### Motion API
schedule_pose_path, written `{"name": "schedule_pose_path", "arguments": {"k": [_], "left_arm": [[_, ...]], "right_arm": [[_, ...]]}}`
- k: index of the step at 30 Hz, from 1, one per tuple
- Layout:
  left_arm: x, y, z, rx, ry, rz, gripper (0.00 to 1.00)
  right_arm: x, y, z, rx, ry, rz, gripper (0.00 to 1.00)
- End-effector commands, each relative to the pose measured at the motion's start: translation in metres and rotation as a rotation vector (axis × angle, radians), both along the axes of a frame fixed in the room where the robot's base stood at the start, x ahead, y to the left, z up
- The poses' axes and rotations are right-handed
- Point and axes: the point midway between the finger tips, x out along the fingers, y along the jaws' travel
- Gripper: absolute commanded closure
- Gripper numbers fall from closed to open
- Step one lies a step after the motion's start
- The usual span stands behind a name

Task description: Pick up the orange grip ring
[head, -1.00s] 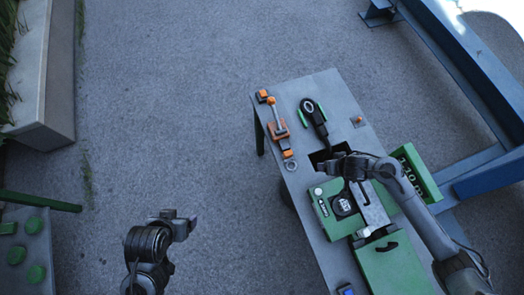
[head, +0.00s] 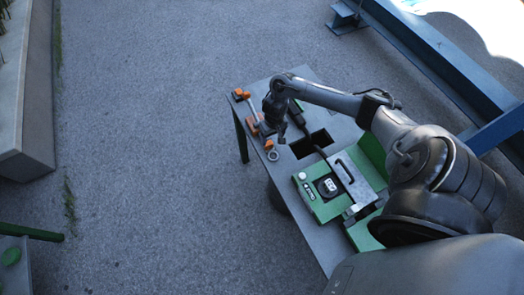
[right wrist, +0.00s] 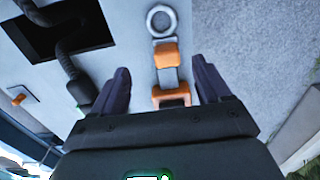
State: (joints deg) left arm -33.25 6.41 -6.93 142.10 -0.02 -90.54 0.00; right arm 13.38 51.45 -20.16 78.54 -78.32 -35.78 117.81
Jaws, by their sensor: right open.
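A grey ring (right wrist: 161,20) with an orange block (right wrist: 166,54) beside it lies on the grey table, and the ring (head: 273,156) and orange block (head: 268,145) also show in the head view. A grey strip runs from the block to an orange frame (right wrist: 171,97) in the right wrist view. My right gripper (right wrist: 161,74) is open, its fingers on either side of the strip and apart from it. In the head view the right gripper (head: 271,126) hangs over the table's left side and hides part of the orange fitting. My left gripper is out of view.
A black cable passes a square opening (head: 313,144) in the table (head: 316,230). A green machine (head: 318,200) with a black dial and grey handle stands nearer. A small orange piece (head: 238,94) lies at the far left corner. Blue steel beams (head: 430,50) stand to the right.

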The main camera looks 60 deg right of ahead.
Motion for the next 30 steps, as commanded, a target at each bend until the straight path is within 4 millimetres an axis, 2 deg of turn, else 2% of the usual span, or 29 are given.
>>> {"name": "schedule_pose_path", "arguments": {"k": [1, 6, 14, 24, 30], "left_arm": [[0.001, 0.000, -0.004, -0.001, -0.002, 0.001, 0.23], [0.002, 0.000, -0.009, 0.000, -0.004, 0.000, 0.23], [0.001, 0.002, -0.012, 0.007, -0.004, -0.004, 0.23], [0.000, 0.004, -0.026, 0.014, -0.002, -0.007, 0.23], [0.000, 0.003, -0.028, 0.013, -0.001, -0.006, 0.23]], "right_arm": [[-0.001, 0.001, -0.010, 0.001, 0.003, -0.003, 0.23], [0.000, 0.001, -0.032, 0.000, 0.001, -0.001, 0.23], [0.001, 0.001, -0.046, -0.001, 0.001, 0.001, 0.23], [0.007, 0.006, -0.086, -0.001, 0.001, 0.000, 0.23], [0.007, 0.006, -0.096, -0.001, 0.000, 0.002, 0.23]]}}
